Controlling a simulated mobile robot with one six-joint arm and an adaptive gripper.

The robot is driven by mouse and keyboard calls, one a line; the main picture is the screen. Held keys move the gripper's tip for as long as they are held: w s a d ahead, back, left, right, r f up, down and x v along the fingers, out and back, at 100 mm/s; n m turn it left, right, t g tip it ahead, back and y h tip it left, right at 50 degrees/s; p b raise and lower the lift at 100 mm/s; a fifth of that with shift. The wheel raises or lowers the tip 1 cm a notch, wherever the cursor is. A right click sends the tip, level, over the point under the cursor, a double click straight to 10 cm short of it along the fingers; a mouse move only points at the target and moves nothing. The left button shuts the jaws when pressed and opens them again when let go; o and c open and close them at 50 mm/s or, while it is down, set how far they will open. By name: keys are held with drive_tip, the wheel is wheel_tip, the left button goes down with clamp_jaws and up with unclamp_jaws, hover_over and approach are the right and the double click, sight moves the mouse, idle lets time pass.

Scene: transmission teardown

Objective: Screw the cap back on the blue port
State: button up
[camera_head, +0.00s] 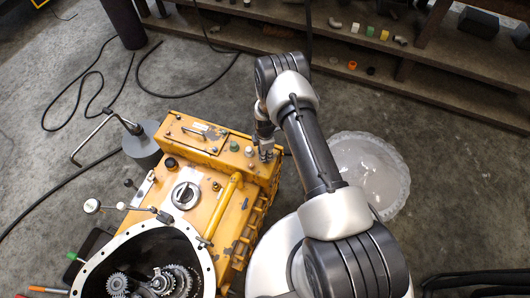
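My gripper (266,155) points down at the right end of the yellow transmission housing (218,152). Its fingertips are close to the housing's top edge; whether they touch anything or hold a cap is too small to tell. A green cap (234,146) and a pale grey fitting (249,151) stand in a row just left of the gripper. I cannot make out a blue port; it may be hidden by the gripper.
A wooden shelf (450,105) at the back carries small coloured caps, including a yellow one (384,35) and an orange one (352,65). A translucent basin (395,165) lies right of my arm. A grey canister (142,140) with a bent handle stands left of the housing.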

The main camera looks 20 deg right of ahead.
drive_tip(key=m, duration=0.1)
drive_tip(key=m+b, duration=0.1)
drive_tip(key=m, duration=0.1)
drive_tip(key=shift+w+m, duration=0.2)
drive_tip(key=shift+m, duration=0.1)
drive_tip(key=shift+r+m, duration=0.1)
drive_tip(key=shift+m, duration=0.7)
drive_tip(key=shift+w, duration=0.1)
